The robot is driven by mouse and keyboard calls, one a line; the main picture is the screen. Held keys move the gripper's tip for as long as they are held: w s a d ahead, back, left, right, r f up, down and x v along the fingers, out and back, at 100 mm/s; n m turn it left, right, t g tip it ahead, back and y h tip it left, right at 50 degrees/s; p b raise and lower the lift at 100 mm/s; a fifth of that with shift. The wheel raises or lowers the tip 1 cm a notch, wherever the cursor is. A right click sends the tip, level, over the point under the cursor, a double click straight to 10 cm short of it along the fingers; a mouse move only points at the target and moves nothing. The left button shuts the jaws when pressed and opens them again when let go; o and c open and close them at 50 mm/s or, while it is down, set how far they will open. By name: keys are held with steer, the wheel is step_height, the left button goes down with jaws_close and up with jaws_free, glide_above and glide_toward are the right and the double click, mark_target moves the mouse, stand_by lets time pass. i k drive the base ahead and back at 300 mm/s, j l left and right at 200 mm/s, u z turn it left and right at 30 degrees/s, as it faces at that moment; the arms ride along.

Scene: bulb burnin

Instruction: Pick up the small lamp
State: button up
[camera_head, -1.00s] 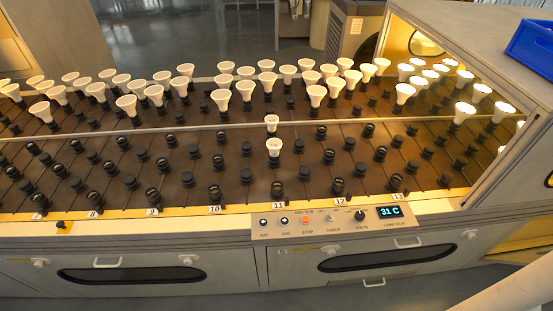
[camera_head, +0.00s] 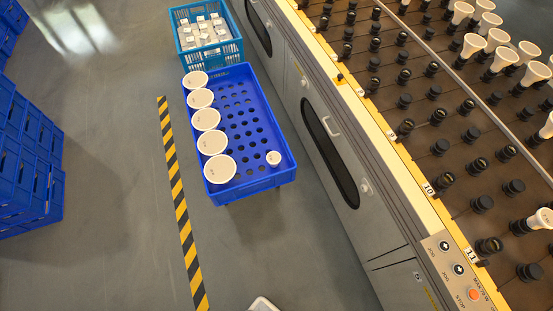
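A small white lamp (camera_head: 273,158) sits in the blue tray (camera_head: 236,190), near its right front corner. Several larger round white lamps (camera_head: 206,119) stand in a row along the tray's left side. Several white lamps (camera_head: 500,58) stand in sockets at the rack's upper right. My gripper does not show in this view.
A light-blue crate (camera_head: 210,58) with boxed items stands behind the tray. Blue stacked crates (camera_head: 25,165) are at the left. A yellow-black floor stripe (camera_head: 180,205) runs left of the tray. The rack cabinet (camera_head: 330,150) borders it on the right. Grey floor lies open between.

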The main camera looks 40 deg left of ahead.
mark_target(273, 158)
steer(key=i, duration=0.3)
steer(key=i+u, duration=0.25)
steer(key=u, duration=0.2)
steer(key=i+u, duration=0.25)
steer(key=u, duration=1.2)
